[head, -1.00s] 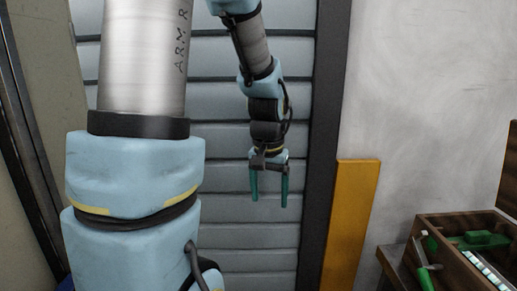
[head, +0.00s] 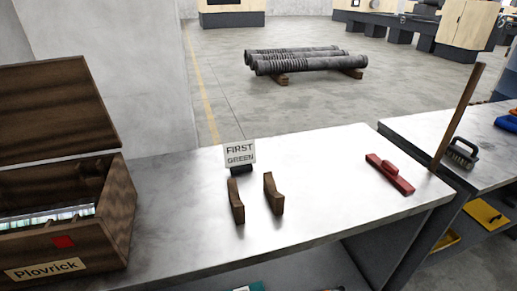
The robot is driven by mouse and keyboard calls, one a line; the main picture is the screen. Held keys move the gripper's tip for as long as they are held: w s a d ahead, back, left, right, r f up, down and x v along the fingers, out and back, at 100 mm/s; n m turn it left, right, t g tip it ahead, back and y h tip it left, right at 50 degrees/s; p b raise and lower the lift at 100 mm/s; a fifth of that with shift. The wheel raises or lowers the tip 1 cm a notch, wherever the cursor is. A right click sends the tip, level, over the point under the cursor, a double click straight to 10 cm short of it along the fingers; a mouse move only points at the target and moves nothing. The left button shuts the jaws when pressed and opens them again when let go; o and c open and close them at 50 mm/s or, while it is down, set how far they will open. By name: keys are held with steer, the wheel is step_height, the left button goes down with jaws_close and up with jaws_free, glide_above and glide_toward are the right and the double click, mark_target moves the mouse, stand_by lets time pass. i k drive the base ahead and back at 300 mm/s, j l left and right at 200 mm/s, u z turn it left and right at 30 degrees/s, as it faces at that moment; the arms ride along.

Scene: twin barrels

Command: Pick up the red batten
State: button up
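A red batten-like bar (head: 389,174) with a small raised part on top lies flat on the right part of the grey metal bench (head: 330,170), near its right end. It lies at a slant, and nothing covers it. My gripper does not clearly show in the head view now. A small teal bit (head: 252,287) shows at the bottom edge, too cut off to identify.
Two brown wooden blocks (head: 236,200) (head: 274,194) stand mid-bench before a "FIRST GREEN" sign (head: 240,153). An open wooden box (head: 75,225) marked "Plovrick" stands left. A brown upright stick (head: 461,115) and brush (head: 462,153) are right. The bench between blocks and bar is clear.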

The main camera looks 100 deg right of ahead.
mark_target(388, 169)
steer(key=k+l+z, duration=0.1)
steer(key=z, duration=0.35)
steer(key=k+l+z, duration=0.2)
steer(key=z, duration=0.25)
steer(key=k+l+z, duration=0.2)
steer(key=k+l, duration=0.2)
steer(key=l, duration=0.2)
steer(key=k+l+z, duration=0.2)
steer(key=k+l, duration=0.15)
steer(key=l, duration=0.3)
steer(key=k+l+z, duration=0.1)
steer(key=l, duration=0.25)
steer(key=k+l, duration=0.15)
steer(key=l, duration=0.15)
steer(key=k+l, duration=0.15)
steer(key=l, duration=0.1)
